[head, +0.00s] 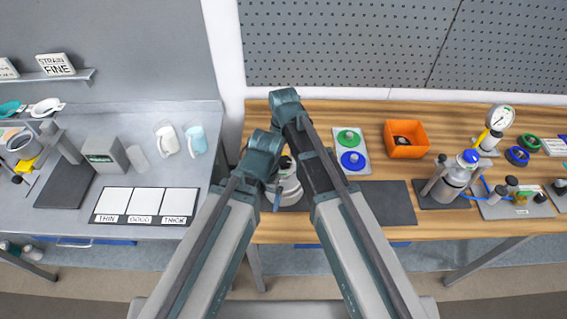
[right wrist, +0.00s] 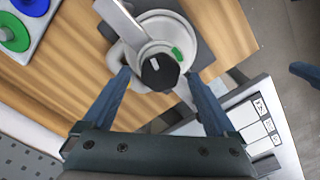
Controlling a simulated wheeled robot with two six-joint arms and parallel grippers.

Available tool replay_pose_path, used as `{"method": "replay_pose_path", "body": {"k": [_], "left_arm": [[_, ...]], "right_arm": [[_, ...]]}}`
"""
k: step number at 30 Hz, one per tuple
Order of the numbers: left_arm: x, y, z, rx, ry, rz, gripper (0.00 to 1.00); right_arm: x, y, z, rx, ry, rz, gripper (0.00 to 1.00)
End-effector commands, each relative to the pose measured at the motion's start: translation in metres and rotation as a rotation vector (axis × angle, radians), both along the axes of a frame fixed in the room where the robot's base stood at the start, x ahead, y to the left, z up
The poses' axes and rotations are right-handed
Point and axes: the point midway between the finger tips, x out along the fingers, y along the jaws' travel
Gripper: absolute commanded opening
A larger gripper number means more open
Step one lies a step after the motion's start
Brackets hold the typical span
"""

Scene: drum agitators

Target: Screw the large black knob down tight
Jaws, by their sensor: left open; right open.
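The large black knob (right wrist: 158,72) sits on top of a round white-grey vessel (right wrist: 140,40), with a light mark across its face. My right gripper (right wrist: 157,77) is open, with one blue finger on each side of the knob and visible gaps to it. In the head view the vessel (head: 291,187) stands on the wooden bench, partly covered by my arms. My left gripper (head: 276,197) is low beside the vessel and open; its contact with the vessel is hard to make out. The right gripper is mostly hidden behind my arms in the head view.
A grey bar (right wrist: 121,19) rises beside the knob, and a small green piece (right wrist: 177,53) sits near it. A tray with green and blue discs (head: 364,169), an orange bin (head: 413,130) and a metal vessel (head: 456,178) stand to the right. A dark mat (head: 390,202) is bare.

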Motion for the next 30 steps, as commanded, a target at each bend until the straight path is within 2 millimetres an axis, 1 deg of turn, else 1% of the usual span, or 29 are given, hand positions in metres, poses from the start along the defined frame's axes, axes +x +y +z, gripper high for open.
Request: {"method": "replay_pose_path", "body": {"k": [1,9,11,15,20,21,23,24,30], "left_arm": [[0.0000,0.0000,-0.0035,0.000,0.000,0.000,0.92],[0.0000,0.0000,-0.0024,0.000,0.000,-0.001,0.92],[0.0000,0.0000,-0.0024,0.000,0.000,-0.001,0.92],[-0.0001,-0.0001,-0.0024,0.000,0.000,-0.001,0.92],[0.0000,0.0000,-0.0025,0.000,0.000,0.000,0.92],[0.0000,0.0000,-0.0025,0.000,0.000,0.000,0.92],[0.0000,0.0000,-0.0025,0.000,0.000,0.000,0.92],[0.0000,0.0000,-0.0025,0.000,0.000,0.000,0.92],[0.0000,0.0000,-0.0025,0.000,0.000,0.000,0.92]], "right_arm": [[0.0000,0.0000,-0.0036,0.000,0.000,0.000,0.92],[0.0000,0.0000,-0.0024,0.000,0.000,0.000,0.92],[0.0000,0.0000,-0.0024,0.000,0.000,0.000,0.81],[0.0000,0.0000,-0.0025,0.000,0.000,0.000,0.56],[0.0000,0.0000,-0.0025,0.000,0.000,0.000,0.27],[0.0000,0.0000,-0.0025,0.000,0.000,0.000,0.20],[0.0000,0.0000,-0.0025,0.000,0.000,0.000,0.09],[0.0000,0.0000,-0.0025,0.000,0.000,0.000,0.06],[0.0001,-0.0001,-0.0025,0.000,0.000,-0.022,0.06]]}}
